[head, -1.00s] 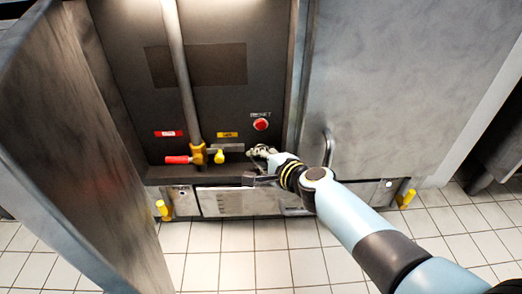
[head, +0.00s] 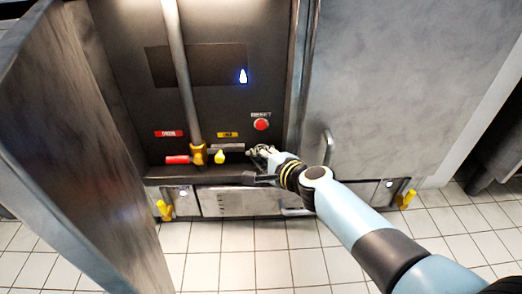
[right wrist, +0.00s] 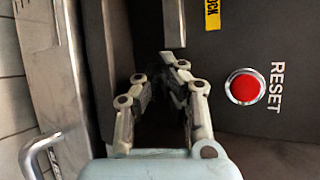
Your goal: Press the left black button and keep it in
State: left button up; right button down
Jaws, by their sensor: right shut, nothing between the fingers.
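I cannot make out the left black button in either view. My right gripper (head: 257,151) reaches in from the right, in front of the dark machine panel (head: 222,105) and below the red RESET button. It is shut and empty, its tips close to the end of a short grey bar (head: 228,147). In the right wrist view the shut fingers (right wrist: 157,66) point into a dark recess, left of the RESET button (right wrist: 245,86). Whether the tips touch anything there is unclear. My left gripper is not in view.
A yellow clamp (head: 198,155) with a red handle (head: 177,160) and a yellow knob (head: 220,157) sits left of my gripper. A grey door (head: 400,85) with a handle (head: 328,150) is at right.

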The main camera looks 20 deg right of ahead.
jog(key=shift+w+d+r, duration=0.25)
dwell(0.4)
jog(key=shift+s+a+f, duration=0.1)
jog(key=shift+s, duration=0.95)
jog(key=shift+a, duration=0.15)
jog(key=shift+s+a+f, duration=0.1)
jog(key=shift+s, duration=0.15)
jog(key=shift+s+a+b, duration=0.1)
jog(key=shift+s+a, duration=0.15)
jog(key=shift+s, duration=0.45)
jog(key=shift+s+a+b, duration=0.15)
jog(key=shift+s+a, duration=0.05)
jog(key=shift+s, duration=0.55)
jog(key=shift+s+a+b, duration=0.1)
jog(key=shift+s+a, duration=0.15)
jog(key=shift+s, duration=0.45)
